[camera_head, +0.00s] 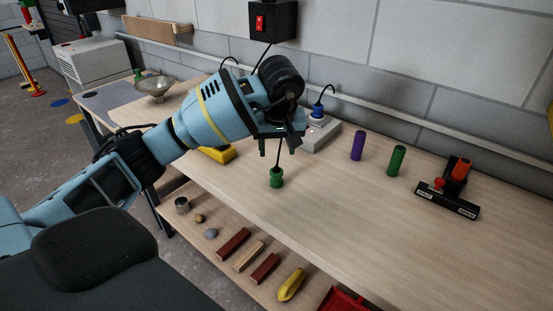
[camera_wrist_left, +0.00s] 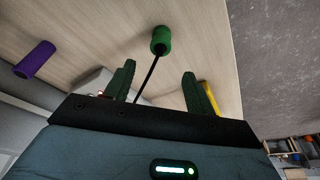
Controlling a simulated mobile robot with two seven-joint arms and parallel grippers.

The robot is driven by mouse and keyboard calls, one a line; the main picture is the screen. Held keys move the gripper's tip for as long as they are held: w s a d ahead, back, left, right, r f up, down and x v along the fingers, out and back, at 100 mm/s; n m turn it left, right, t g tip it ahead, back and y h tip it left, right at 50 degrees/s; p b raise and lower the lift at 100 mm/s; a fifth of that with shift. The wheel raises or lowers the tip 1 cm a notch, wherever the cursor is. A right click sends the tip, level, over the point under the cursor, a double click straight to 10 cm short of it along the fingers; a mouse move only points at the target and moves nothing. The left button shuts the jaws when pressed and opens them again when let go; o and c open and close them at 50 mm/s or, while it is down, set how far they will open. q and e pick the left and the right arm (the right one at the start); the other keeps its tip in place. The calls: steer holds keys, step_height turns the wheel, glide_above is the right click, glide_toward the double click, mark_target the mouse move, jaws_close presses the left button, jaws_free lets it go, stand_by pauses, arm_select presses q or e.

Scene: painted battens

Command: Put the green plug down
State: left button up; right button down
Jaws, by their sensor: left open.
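The green plug (camera_head: 277,178) stands on the wooden table near its front edge, with a black cord rising from its top. It also shows in the left wrist view (camera_wrist_left: 161,41), beyond the fingertips. My left gripper (camera_head: 274,150) is above the plug, pointing down, with its fingers apart and nothing between them but the cord seen behind or between them. The fingers also show wide apart in the left wrist view (camera_wrist_left: 158,88). A gap shows between the fingertips and the plug. My right gripper is in neither view.
A grey socket box (camera_head: 318,133) with a blue plug (camera_head: 317,112) stands behind the gripper. A purple cylinder (camera_head: 358,146), a green cylinder (camera_head: 396,160) and a black holder (camera_head: 448,198) stand to the right. A yellow object (camera_head: 219,154) lies left. The front right tabletop is clear.

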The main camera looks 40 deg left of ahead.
arm_select(q)
steer(key=shift+v, duration=1.5)
steer(key=shift+s+f, duration=0.1)
